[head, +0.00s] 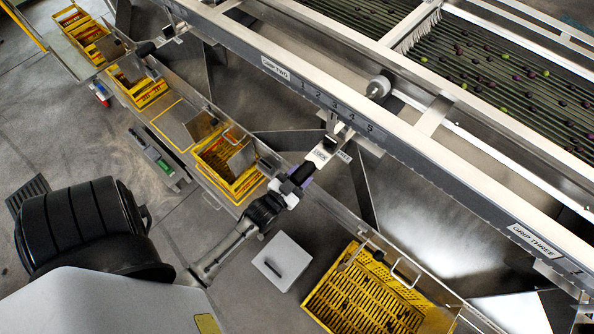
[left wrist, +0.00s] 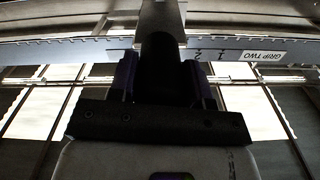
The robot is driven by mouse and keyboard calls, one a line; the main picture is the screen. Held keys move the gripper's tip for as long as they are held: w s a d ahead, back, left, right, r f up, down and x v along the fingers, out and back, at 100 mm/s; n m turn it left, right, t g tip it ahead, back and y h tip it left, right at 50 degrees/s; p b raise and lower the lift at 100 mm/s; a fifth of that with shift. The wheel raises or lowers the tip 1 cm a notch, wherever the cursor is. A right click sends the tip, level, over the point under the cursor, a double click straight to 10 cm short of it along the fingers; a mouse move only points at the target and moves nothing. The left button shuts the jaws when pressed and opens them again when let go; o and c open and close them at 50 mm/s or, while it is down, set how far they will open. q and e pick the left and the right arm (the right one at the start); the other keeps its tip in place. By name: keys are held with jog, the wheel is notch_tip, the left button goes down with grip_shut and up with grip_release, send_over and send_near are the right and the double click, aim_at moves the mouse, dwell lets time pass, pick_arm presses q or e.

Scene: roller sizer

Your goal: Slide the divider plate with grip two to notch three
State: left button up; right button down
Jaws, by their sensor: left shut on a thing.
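The grip two label (head: 275,68) sits on the long metal rail, with notch numbers 1 to 5 (head: 335,104) to its right. A metal slide bracket (head: 334,122) hangs below the scale, close to the 3; its exact alignment is unclear. Its lever runs down past a LOCK plate (head: 320,155) with a second word beside it, partly covered. My left gripper (head: 302,178) is shut around the lever's black grip. In the left wrist view the black grip (left wrist: 160,70) stands between the fingers and hides part of the scale; 1, 2 and the label (left wrist: 264,56) show. The divider plate itself is not clearly visible.
The grip three label (head: 537,241) is farther right on the same rail. Olives (head: 515,75) lie on the rollers beyond. Yellow crates (head: 365,290) stand along the lower trough, one right of my left arm and several to its left.

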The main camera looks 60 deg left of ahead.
pick_arm(q)
jog(key=o, duration=1.3)
jog(key=shift+c, duration=0.2)
jog(key=v, duration=1.4)
jog(key=shift+p, duration=0.35)
jog(key=shift+w+f, duration=0.1)
jog(key=shift+w, duration=0.1)
jog(key=w+d+m+g+h, duration=0.1)
jog(key=w+d+g+h, duration=0.25)
jog(key=g, duration=0.25)
jog(key=s+d+r+m+g+h, duration=0.1)
jog(key=s+d+r+m+g, duration=0.1)
jog(key=s+d+g, duration=0.35)
notch_tip(320, 180, up, 31)
jog(key=s+a+g+p, duration=0.1)
jog(key=g+p, duration=0.1)
jog(key=p, duration=2.8)
jog(key=shift+s+a, duration=0.25)
jog(key=shift+a, duration=0.1)
